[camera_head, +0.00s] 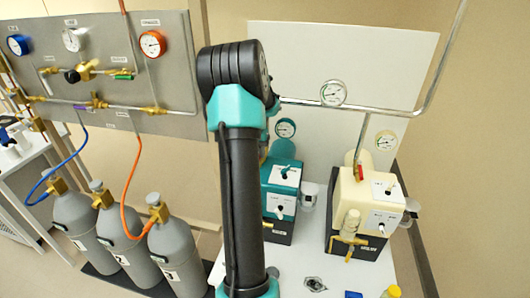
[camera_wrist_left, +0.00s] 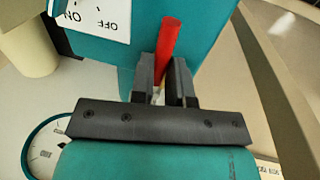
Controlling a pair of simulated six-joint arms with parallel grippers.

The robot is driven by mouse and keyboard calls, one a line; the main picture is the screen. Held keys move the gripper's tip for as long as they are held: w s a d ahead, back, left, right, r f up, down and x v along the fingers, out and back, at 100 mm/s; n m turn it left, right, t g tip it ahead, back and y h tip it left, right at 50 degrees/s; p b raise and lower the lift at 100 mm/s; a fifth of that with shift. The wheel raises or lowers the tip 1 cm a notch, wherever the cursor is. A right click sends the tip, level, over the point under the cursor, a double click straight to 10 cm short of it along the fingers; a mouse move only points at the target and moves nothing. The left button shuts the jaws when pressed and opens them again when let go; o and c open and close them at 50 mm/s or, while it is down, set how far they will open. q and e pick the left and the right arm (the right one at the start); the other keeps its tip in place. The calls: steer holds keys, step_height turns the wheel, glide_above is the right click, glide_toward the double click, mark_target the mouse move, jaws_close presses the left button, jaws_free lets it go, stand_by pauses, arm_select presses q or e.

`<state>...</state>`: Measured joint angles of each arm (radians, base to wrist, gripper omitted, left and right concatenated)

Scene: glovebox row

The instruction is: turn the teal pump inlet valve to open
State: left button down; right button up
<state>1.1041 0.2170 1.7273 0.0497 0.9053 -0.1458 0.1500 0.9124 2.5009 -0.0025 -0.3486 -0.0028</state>
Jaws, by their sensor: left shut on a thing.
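The teal pump (camera_head: 282,176) stands behind my left arm in the head view, with a white switch panel on its front. Its teal body (camera_wrist_left: 210,25) fills the top of the left wrist view, beside a white ON/OFF plate (camera_wrist_left: 98,18). My left gripper (camera_wrist_left: 166,78) is shut on a red valve handle (camera_wrist_left: 170,42) at the teal pump. The handle sticks up between the two dark fingers. The valve body is mostly hidden, so I cannot tell its position. In the head view my arm hides the gripper and handle. My right gripper is in neither view.
A cream pump (camera_head: 368,205) with a similar red-handled valve (camera_head: 359,172) stands to the right. A metal pipe with a gauge (camera_head: 333,93) runs behind. Grey gas cylinders (camera_head: 172,255) and a valve panel (camera_head: 110,95) are at left.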

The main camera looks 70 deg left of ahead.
arm_select(q)
steer(key=c, duration=1.1)
jaws_free()
step_height(320, 180, up, 17)
steer(key=s+a, duration=0.1)
steer(key=s, duration=0.1)
steer(key=shift+s+a, duration=0.4)
